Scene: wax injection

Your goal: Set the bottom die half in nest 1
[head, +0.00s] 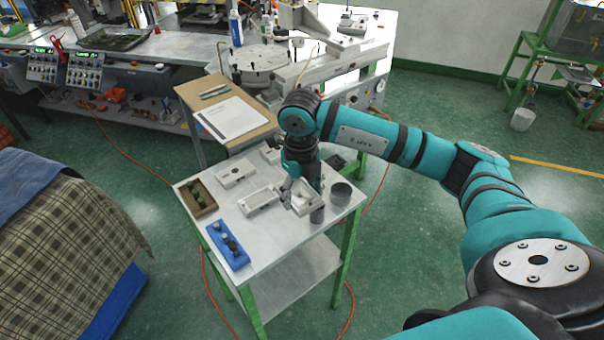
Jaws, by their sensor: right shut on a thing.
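My right gripper (300,187) points down over the right part of the small white-topped table (262,246). It is shut on a pale, open-topped block (301,206), which looks like a die half. The gripper hides part of it, and I cannot tell whether it touches the tabletop. Similar pale blocks lie to its left: one (259,201) close by, one (235,173) with a dark hole, and one (270,153) further back. No nest number is readable. A round pale turntable (257,60) stands on the bench behind. My left gripper is out of view.
A grey cup (341,192) and a small grey cylinder (317,214) stand close to the held block. A wooden box (187,187) and a blue holder (232,262) line the table's left side. A brown stand with papers (232,118) is behind.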

